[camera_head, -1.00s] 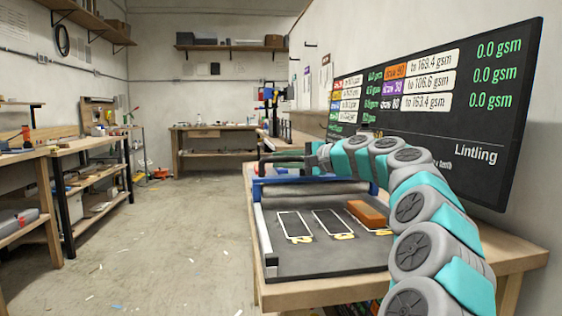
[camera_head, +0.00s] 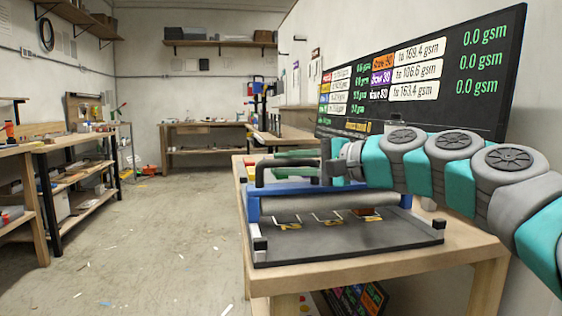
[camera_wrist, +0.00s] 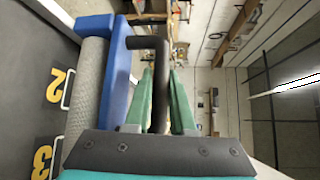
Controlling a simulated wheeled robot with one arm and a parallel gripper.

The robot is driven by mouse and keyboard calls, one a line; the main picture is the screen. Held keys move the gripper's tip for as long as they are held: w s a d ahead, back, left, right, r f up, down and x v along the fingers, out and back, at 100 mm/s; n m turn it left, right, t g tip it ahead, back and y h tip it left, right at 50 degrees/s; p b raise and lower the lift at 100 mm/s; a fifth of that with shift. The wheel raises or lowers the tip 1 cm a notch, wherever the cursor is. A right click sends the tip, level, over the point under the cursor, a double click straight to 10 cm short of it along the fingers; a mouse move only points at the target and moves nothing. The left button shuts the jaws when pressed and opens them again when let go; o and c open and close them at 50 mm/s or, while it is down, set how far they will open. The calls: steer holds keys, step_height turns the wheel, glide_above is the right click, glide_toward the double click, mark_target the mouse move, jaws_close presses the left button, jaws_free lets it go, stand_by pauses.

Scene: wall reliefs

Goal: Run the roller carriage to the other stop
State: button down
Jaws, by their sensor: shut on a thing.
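The roller carriage (camera_head: 325,202) is a blue frame with a dark handle (camera_head: 262,172), standing across the dark print bed (camera_head: 345,243). In the wrist view the handle (camera_wrist: 161,95) passes between the green fingers, beside the blue frame (camera_wrist: 112,90) and the grey roller (camera_wrist: 88,95). My gripper (camera_wrist: 162,75) is shut on the handle. In the head view my gripper (camera_head: 292,164) is partly hidden by the handle and my arm. Small black-and-white end blocks stand at the bed's near left (camera_head: 260,245) and near right (camera_head: 438,224) corners.
Yellow numbers (camera_head: 290,226) and white outlines show on the bed near the carriage. An orange patch (camera_head: 369,216) shows at the bed's right, partly covered. A wooden table (camera_head: 350,262) carries the bed. A dark board (camera_head: 430,75) hangs on the wall behind my arm.

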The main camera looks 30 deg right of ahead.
steer(key=s+a+b, duration=0.1)
steer(key=s+a, duration=0.1)
steer(key=s, duration=0.5)
steer(key=shift+a+f, duration=0.15)
steer(key=shift+s, duration=0.15)
steer(key=c, duration=0.8)
jaws_free()
steer(key=shift+s, duration=0.15)
steer(key=shift+o, duration=0.2)
steer(key=v, duration=0.8)
